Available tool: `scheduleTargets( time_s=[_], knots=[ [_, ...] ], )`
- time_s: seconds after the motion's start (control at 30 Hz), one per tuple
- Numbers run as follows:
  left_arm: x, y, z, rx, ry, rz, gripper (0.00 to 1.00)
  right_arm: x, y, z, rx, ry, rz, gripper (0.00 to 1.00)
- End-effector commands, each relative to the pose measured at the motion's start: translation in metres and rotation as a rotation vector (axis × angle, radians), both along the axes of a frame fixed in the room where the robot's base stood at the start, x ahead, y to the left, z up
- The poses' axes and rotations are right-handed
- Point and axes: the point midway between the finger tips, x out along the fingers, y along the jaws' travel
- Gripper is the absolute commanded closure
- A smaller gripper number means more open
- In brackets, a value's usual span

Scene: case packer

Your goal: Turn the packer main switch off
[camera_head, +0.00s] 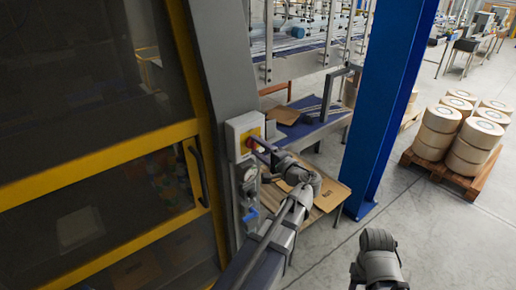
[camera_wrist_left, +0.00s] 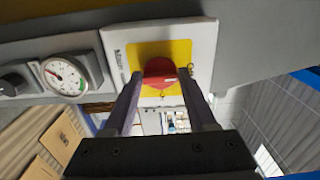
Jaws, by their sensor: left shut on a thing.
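The packer main switch is a red rotary knob (camera_head: 252,142) on a yellow plate in a pale box (camera_head: 236,128) on the machine's grey post. In the left wrist view the red knob (camera_wrist_left: 159,70) sits in front of the yellow plate (camera_wrist_left: 180,50), with small print on the white box face beside it. My left gripper (camera_head: 259,146) reaches the switch from the right. In the wrist view its two fingers (camera_wrist_left: 160,76) are on either side of the knob and shut on it. The fingers partly hide the plate.
A gauge (camera_wrist_left: 64,78) and a dark knob (camera_wrist_left: 14,84) are beside the switch box. A blue valve handle (camera_head: 251,215) is below it. The packer's yellow-framed door has a black handle (camera_head: 198,174). A blue column (camera_head: 384,110) stands to the right.

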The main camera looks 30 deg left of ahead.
Motion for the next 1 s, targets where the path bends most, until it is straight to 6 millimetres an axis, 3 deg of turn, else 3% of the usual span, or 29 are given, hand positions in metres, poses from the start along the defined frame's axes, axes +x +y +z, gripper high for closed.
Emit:
scheduleTargets(
  time_s=[0.3, 0.33, 0.57, 0.87, 1.0],
  knots=[
    [-0.001, 0.0, -0.001, -0.006, -0.003, 0.001, 0.99, 0.0, 0.0, 0.0, 0.0, 0.0, 0.0, 0.5],
    [-0.001, 0.0, -0.001, -0.006, -0.003, 0.001, 0.41, 0.0, 0.0, 0.0, 0.0, 0.0, 0.0, 0.5],
    [0.0, 0.0, -0.001, -0.003, -0.002, 0.001, 0.15, 0.0, 0.0, 0.0, 0.0, 0.0, 0.0, 0.5],
    [-0.001, -0.002, 0.0, -0.002, -0.001, -0.001, 0.13, 0.0, 0.0, 0.0, 0.0, 0.0, 0.0, 0.5],
    [-0.008, -0.018, 0.0, -0.002, -0.001, -0.003, 0.13, 0.0, 0.0, 0.0, 0.0, 0.0, 0.0, 0.5]
  ],
)
